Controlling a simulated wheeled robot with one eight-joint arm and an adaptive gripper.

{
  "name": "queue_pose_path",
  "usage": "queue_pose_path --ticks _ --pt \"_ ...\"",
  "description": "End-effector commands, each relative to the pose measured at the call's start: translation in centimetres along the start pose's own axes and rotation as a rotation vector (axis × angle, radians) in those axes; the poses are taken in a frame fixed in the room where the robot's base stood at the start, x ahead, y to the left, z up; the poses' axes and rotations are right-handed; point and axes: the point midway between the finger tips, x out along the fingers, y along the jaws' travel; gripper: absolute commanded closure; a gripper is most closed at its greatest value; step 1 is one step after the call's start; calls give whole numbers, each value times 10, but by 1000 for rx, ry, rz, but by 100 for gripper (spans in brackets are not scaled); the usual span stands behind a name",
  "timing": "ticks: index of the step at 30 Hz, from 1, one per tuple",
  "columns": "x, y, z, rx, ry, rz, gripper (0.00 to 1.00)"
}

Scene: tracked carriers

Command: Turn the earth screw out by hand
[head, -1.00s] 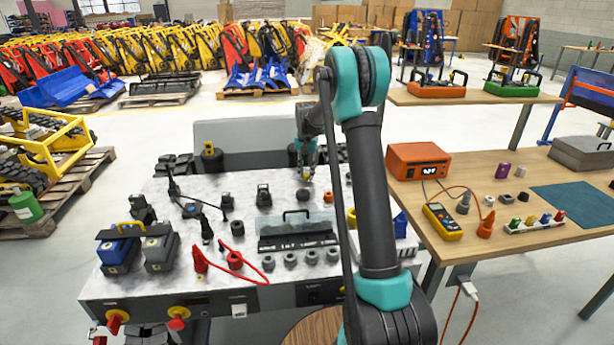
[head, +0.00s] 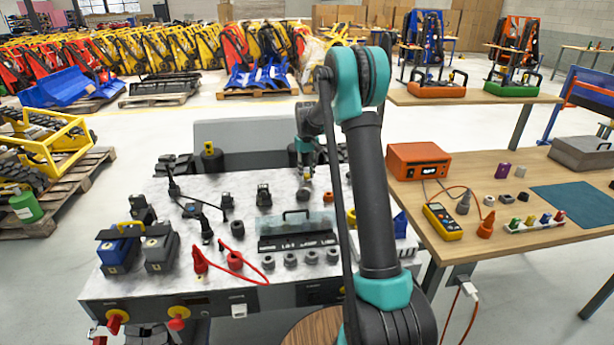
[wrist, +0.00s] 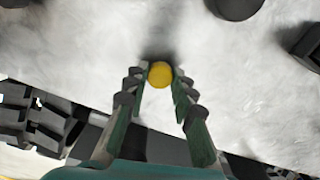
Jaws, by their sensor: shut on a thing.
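The earth screw (wrist: 160,74) shows in the wrist view as a round yellow head, taken to be the screw by its place in the jaws. My gripper (wrist: 158,80) is shut on it, one ridged finger on each side. The screw's shank and any thread are hidden beneath the head. In the head view my gripper (head: 307,172) points down over the far right part of the pale speckled deck (head: 240,185). The screw is too small there to make out clearly.
A dark round post (head: 304,196) stands close in front of my gripper. A clear-lidded box with a handle (head: 296,222) and several grey caps lie nearer. Two battery-like blocks (head: 117,252) stand at the left. A wooden bench (head: 520,215) with a meter (head: 443,220) is at right.

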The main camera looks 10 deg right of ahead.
Motion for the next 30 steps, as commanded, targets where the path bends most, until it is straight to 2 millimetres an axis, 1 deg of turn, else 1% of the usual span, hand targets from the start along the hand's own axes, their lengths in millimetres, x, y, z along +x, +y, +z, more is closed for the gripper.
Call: queue_pose_path --ticks 3,15,19,26,27,30 --pt "0 0 0 -148 -1 0 96" --pt "1 0 0 -644 -1 -1 96" --pt "1 0 0 -731 -1 -1 96" --pt "1 0 1 -747 -1 -1 96" --pt "1 0 1 -746 -1 -1 74" --pt "0 0 0 -745 -1 -1 62"
